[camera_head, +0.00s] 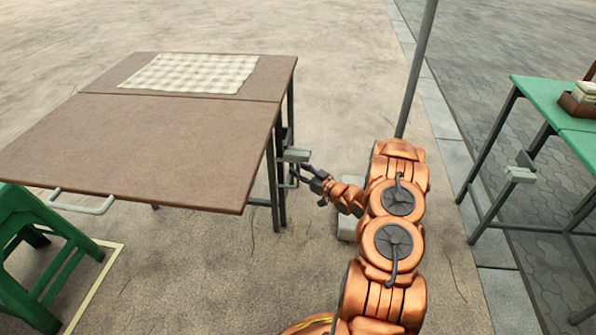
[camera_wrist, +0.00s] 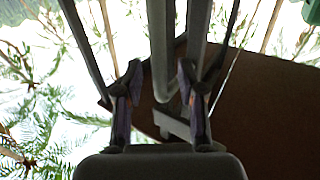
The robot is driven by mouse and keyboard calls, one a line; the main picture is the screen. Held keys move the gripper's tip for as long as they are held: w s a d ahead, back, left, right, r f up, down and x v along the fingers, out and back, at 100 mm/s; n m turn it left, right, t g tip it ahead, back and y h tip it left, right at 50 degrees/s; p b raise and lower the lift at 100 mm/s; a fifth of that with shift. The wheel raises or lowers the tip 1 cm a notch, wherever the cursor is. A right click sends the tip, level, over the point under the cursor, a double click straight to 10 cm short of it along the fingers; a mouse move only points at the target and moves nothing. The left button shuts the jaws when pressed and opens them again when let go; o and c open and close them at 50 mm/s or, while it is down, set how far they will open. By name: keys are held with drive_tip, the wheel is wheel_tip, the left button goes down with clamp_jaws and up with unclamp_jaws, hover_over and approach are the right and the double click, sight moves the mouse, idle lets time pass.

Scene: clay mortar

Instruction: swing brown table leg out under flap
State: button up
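The brown table (camera_head: 130,135) has a near panel, joined along a seam to a far part. It appears level. Dark legs stand under its right side, with a dark leg (camera_head: 270,175) near the panel's right edge. My gripper (camera_head: 301,174) is low beside these legs, just below a grey-green block (camera_head: 297,155). In the wrist view my gripper (camera_wrist: 160,72) has its fingers apart, on either side of a grey bar (camera_wrist: 160,40). A gap shows beside the bar; contact cannot be told. The brown underside (camera_wrist: 265,115) fills the right of that view.
A checked cloth (camera_head: 190,73) lies on the table's far part. A green stool (camera_head: 40,250) stands at the near left by a metal handle (camera_head: 82,205). A grey pole (camera_head: 416,65) and a green table (camera_head: 555,100) are to the right. Paving between is open.

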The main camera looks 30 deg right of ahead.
drive_tip(key=shift+w+a, duration=0.15)
drive_tip(key=shift+w, duration=0.25)
clamp_jaws()
idle(0.5)
